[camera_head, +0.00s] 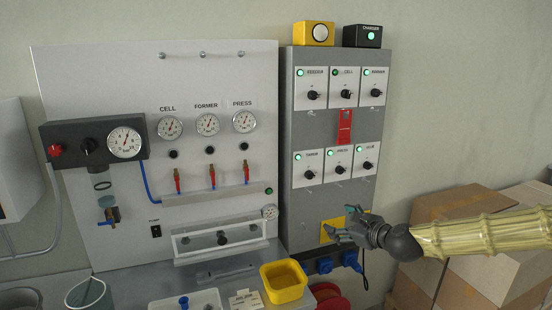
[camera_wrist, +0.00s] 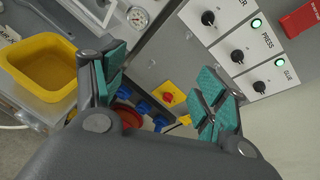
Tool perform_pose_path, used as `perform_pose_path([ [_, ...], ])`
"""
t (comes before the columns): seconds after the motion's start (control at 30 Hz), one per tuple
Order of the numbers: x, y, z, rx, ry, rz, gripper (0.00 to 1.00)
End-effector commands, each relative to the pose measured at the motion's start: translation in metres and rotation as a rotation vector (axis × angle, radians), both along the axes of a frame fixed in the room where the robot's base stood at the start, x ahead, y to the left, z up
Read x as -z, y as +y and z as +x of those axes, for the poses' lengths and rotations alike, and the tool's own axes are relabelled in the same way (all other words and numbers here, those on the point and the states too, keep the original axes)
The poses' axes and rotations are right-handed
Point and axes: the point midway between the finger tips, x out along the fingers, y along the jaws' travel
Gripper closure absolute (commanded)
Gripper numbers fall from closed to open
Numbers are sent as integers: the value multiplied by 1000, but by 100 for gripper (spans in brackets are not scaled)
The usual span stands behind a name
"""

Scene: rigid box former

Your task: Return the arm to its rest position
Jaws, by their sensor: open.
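My gripper (camera_head: 352,229) is at the lower right of the grey switch cabinet (camera_head: 294,215) in the head view, at the end of my arm, which comes in from the right. In the wrist view my gripper (camera_wrist: 160,98) has its two green-padded fingers wide apart with nothing between them. In the head view the gripper hides part of that yellow plate (camera_head: 327,232). I cannot tell how far the fingers are from the cabinet.
A yellow bin (camera_head: 284,284) stands on the bench below the gauge panel (camera_head: 110,225). Blue sockets (camera_head: 350,259) sit under the cabinet, with a red reel (camera_head: 327,295) below. Cardboard boxes (camera_head: 450,204) are stacked at the right, behind my arm. The wall above them is clear.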

Motion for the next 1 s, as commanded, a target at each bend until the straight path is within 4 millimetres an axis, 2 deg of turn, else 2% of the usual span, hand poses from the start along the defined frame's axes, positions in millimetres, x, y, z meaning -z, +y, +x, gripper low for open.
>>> perform_pose_path([
  [0.03,29,14,-11,-39,19,-67,28],
  [0.2,113,45,-52,-170,58,-290,28],
  [0.47,234,72,-138,-426,106,-626,28],
  [0.5,251,74,-153,-473,111,-677,28],
  [0.7,326,73,-235,-724,126,-916,28],
  [0.9,383,57,-319,-1003,121,-1127,28],
  [1.0,403,45,-360,-1153,109,-1219,28],
])
